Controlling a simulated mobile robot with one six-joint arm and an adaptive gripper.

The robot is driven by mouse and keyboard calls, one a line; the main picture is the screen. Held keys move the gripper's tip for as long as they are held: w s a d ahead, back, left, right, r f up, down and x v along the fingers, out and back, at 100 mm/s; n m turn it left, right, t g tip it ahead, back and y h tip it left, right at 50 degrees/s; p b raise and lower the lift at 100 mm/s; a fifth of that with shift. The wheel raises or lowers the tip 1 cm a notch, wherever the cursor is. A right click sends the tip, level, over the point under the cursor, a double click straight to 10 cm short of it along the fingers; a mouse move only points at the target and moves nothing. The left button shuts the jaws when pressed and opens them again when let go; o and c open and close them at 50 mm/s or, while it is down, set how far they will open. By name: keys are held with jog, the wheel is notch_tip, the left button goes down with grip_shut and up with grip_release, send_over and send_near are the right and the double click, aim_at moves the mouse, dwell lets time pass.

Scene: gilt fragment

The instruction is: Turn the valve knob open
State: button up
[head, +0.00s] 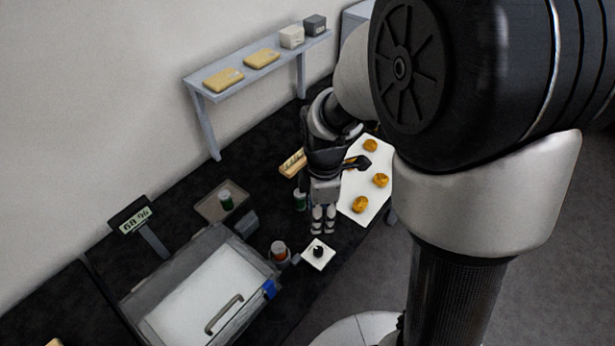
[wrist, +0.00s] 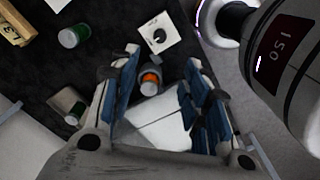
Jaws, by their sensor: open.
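The valve knob (head: 318,251) is a small dark knob on a white square plate lying on the dark bench, just below my gripper in the head view. In the wrist view the knob (wrist: 158,36) shows beyond the fingertips, on its white plate (wrist: 166,48) with small dark marks. My gripper (head: 322,231) points down and is open and empty. In the wrist view its blue-padded fingers (wrist: 162,64) are spread apart, and the knob is clear of them. The exact height of the gripper above the knob cannot be told.
A white board (head: 358,205) with orange-brown lumps lies right.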

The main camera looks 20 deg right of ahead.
aim_at(318, 250)
notch_tip(318, 250, down, 17)
jog(key=b, duration=0.5)
jog(key=shift+f, duration=0.15)
jog(key=shift+c, duration=0.6)
grip_shut()
